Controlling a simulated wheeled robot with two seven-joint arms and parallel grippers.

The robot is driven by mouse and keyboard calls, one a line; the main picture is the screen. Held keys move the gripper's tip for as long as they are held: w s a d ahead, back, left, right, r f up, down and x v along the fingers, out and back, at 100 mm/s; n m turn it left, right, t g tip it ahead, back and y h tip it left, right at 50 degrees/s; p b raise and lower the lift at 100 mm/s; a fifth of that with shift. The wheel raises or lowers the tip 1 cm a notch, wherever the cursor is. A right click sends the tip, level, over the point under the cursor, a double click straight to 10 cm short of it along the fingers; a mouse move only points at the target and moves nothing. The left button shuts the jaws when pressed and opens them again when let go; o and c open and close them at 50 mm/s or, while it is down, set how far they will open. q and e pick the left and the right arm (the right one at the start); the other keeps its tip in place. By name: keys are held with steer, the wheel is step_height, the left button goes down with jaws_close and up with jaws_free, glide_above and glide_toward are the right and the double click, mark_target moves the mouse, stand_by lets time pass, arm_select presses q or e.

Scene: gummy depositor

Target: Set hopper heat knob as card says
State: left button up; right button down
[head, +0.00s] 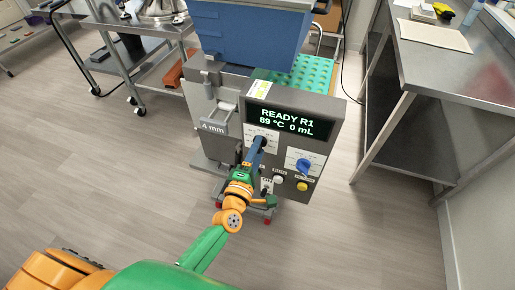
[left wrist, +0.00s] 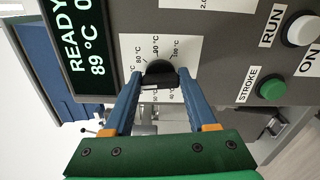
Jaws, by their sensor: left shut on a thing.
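The heat knob (left wrist: 160,70) is black and sits on a white dial plate with temperature marks, among them 80, 90 and 100 °C. My left gripper (left wrist: 161,80) is shut on this knob, with one blue finger on each side; the knob's pointer is hard to read. In the head view my left gripper (head: 259,146) reaches the panel below the display and largely hides the knob. The display (head: 288,122) reads READY R1, 89 °C, 0 mL. A small white and yellow card (head: 249,90) lies above the display; its text is too small to read.
A blue knob (head: 303,166) is right of my gripper, with a white button (head: 278,180) and a yellow button (head: 302,186) below. The green STROKE button (left wrist: 271,88) shows in the wrist view. A steel table (head: 450,65) stands right; a cart (head: 135,30) stands left.

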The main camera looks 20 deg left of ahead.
arm_select(q)
steer(key=m+p, duration=0.1)
steer(key=m, duration=1.5)
steer(key=m+p, duration=0.1)
steer(key=m, duration=0.8)
steer(key=shift+a+f+p, duration=0.15)
steer(key=shift+a+p, duration=0.2)
steer(key=shift+m, duration=0.3)
steer(key=o, duration=1.4)
steer(key=shift+c, duration=0.2)
steer(key=s, duration=0.7)
steer(key=shift+a, duration=0.15)
steer(key=shift+f, duration=0.15)
